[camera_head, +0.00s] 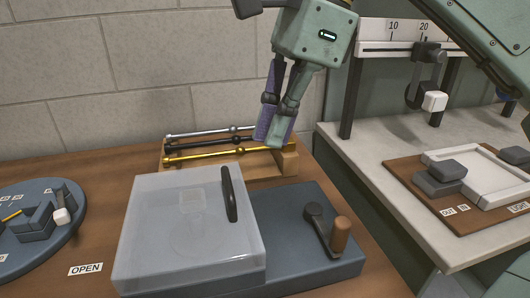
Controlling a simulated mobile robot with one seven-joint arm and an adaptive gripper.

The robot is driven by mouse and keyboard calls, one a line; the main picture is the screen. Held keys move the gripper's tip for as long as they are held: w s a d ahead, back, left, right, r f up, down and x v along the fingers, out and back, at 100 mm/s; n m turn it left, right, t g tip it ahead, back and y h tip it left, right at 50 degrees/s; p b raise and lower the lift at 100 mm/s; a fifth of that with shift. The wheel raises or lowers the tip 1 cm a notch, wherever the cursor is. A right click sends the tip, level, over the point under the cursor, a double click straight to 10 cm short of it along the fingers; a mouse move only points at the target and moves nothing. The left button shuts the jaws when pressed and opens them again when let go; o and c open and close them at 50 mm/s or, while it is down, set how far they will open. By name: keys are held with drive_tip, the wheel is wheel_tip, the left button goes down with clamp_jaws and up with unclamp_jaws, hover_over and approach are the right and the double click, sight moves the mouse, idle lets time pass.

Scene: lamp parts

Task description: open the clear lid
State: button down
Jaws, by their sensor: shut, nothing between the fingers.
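The clear lid (168,232) is a see-through box-shaped cover. It sits closed over the left part of a dark blue-grey base (296,208). A black upright handle (229,194) stands near the lid's right edge. A small pale square shape shows faintly through the lid. My gripper (271,140) is above and behind the base, to the right of the handle and apart from it. Its purple-sided fingers point down and are shut with nothing between them.
A crank with a brown knob (339,235) stands on the base's right side. Behind the lid, a wooden rack (284,160) holds several metal rods near my fingers. A round blue dial plate (38,232) is at left. An "OPEN" label (86,269) lies on the table. A white-topped bench (375,185) is at right.

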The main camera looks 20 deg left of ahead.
sight(247, 212)
drive_tip(key=x, duration=0.9)
drive_tip(key=shift+s+f, duration=0.2)
drive_tip(key=shift+f, duration=0.1)
drive_tip(key=shift+r, duration=0.1)
